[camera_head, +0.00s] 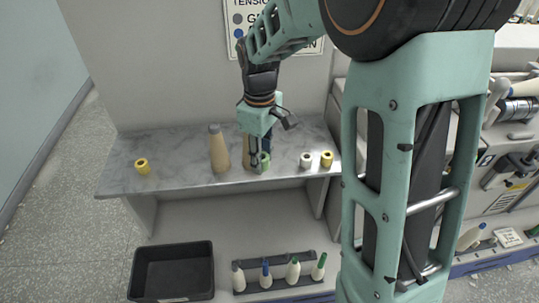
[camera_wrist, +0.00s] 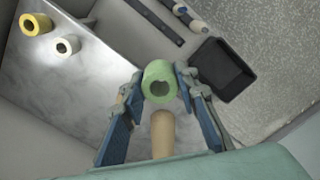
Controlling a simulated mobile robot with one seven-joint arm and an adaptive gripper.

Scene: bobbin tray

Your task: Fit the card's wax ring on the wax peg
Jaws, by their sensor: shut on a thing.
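A green ring (camera_head: 264,160) is between the fingertips of my gripper (camera_head: 256,160), just above or at the shelf front. In the wrist view my gripper (camera_wrist: 159,88) is shut on the green ring (camera_wrist: 160,72), its hole facing the camera. A tan rounded peg or cone (camera_wrist: 162,133) shows beside the ring, between the fingers; I cannot tell if they touch. A tan cone with a grey tip (camera_head: 219,152) stands left of my gripper. The card (camera_head: 235,14) on the wall shows a grey and a blue dot; my arm hides part of it. I cannot tell which piece is the wax peg.
A yellow ring (camera_head: 142,167) lies at the left of the grey shelf (camera_head: 186,174). A white ring (camera_head: 306,160) and another yellow ring (camera_head: 326,159) lie at its right. Below are a black bin (camera_head: 172,244) and a rack (camera_head: 251,258) of several small cones. Machinery stands right.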

